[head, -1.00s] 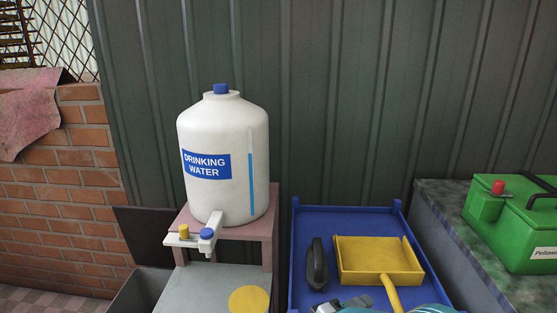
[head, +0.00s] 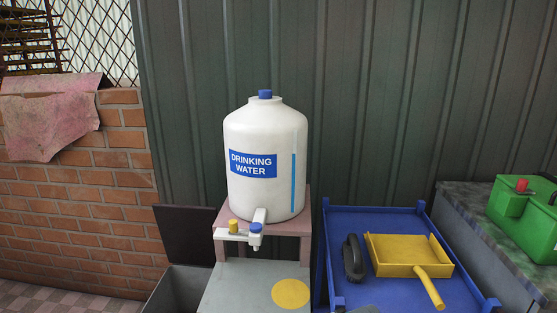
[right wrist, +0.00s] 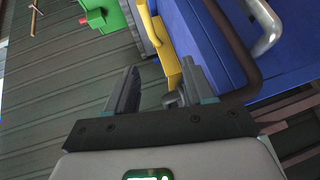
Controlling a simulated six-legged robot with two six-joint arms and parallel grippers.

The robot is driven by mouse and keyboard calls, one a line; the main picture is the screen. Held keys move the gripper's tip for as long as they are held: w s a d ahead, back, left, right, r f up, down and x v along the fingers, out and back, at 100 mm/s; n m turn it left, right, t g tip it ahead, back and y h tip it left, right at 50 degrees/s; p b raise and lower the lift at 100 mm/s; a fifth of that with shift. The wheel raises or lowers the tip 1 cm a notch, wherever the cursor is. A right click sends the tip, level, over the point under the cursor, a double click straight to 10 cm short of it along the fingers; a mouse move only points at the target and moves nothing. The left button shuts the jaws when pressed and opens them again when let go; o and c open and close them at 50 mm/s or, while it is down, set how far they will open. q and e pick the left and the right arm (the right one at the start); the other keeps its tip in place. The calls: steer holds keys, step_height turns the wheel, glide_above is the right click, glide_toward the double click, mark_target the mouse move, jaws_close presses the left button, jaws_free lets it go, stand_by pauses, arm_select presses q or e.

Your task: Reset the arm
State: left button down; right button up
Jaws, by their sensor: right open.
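My right gripper (right wrist: 160,90) shows in the right wrist view with its two dark fingers apart and nothing between them. Beyond the fingers are the yellow dustpan (right wrist: 168,50) and the blue tray (right wrist: 205,55), seen sideways. In the head view at most a small grey tip shows at the bottom edge by the blue tray, too little to tell what it is. My left gripper is in neither view.
A white drinking water tank (head: 265,190) with a tap stands on a pinkish stand (head: 292,240). The blue tray (head: 340,225) holds a dark brush (head: 353,258) and the yellow dustpan (head: 405,255). A green container (head: 525,215) stands on a stone-topped counter (head: 465,205) at right.

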steer(key=s+d+f+n+g+y, duration=0.1)
steer(key=s+f+g+y, duration=0.25)
steer(key=s+f, duration=0.45)
steer(key=s+f+n+g+y, duration=0.1)
steer(key=s+f+g+y, duration=0.3)
steer(key=f, duration=0.7)
steer(key=s+a+f+m+g+y, duration=0.1)
steer(key=s+a+f+m+y, duration=0.3)
steer(key=s+f+y, duration=0.15)
steer(key=s+a+f+m+g+y, duration=0.1)
steer(key=s+a+f+m+y, duration=0.3)
steer(key=s, duration=0.3)
arm_select(q)
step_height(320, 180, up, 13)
steer(key=p, duration=1.3)
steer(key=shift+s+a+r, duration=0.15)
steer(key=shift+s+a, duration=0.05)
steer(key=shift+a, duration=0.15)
arm_select(e)
step_height(320, 180, up, 12)
steer(key=d+m+t, duration=0.1)
steer(key=t, duration=0.1)
steer(key=shift+w+y, duration=0.25)
steer(key=shift+y, duration=0.05)
